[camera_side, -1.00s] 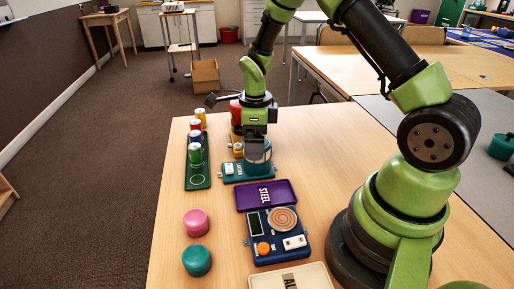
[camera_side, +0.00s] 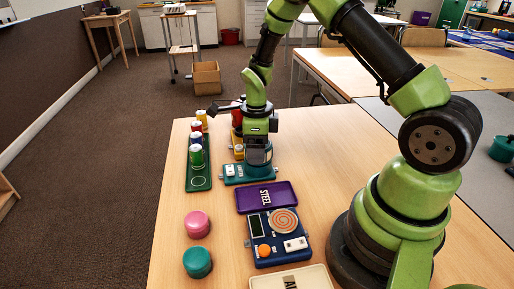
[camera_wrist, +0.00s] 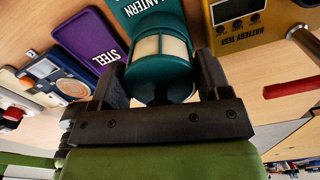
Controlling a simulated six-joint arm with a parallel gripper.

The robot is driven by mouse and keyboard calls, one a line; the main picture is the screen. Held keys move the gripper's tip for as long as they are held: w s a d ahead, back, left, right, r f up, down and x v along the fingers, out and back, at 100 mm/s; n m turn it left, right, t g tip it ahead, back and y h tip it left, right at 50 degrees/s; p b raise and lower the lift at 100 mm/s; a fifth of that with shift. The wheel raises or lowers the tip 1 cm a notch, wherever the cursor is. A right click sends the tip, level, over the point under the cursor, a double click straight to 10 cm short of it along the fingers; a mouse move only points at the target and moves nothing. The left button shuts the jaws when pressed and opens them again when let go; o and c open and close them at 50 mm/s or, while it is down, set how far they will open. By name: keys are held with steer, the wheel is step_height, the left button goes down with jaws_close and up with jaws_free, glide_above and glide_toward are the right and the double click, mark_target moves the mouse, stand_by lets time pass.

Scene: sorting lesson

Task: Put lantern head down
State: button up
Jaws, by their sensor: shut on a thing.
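In the wrist view, the teal lantern head (camera_wrist: 165,48) with cream panels is between the two fingers of my gripper (camera_wrist: 160,82), which is shut on it. The teal lantern base (camera_wrist: 140,12), lettered LANTERN, lies just beyond the head. In the side view my gripper (camera_side: 258,151) points down over the right part of the lantern base (camera_side: 240,178), which has a white switch at its left. The gripper mostly hides the head there. I cannot tell whether the head touches the base.
The purple STEEL tray (camera_side: 266,196) lies in front of the base, with a blue panel (camera_side: 264,248) nearer. A green rack with several cans (camera_side: 198,178) stands left. A yellow battery tester (camera_wrist: 250,20) is close by in the wrist view. Pink (camera_side: 197,223) and teal (camera_side: 197,261) round pieces lie front left.

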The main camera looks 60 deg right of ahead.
step_height(320, 180, up, 8)
steer(key=shift+f, duration=0.1)
steer(key=shift+w+a+r+n, duration=0.35)
steer(key=shift+a+r+n, duration=0.25)
steer(key=shift+r+n, duration=0.1)
steer(key=w+a+f+n, duration=0.2)
steer(key=w+a+n, duration=0.1)
steer(key=a+n, duration=0.45)
steer(key=n, duration=0.9)
glide_above(200, 205)
step_height(200, 205, down, 7)
steer(key=shift+r, duration=0.1)
steer(key=shift+f, duration=2.55)
steer(key=o, duration=0.9)
steer(key=shift+f, duration=0.15)
steer(key=shift+o, duration=0.2)
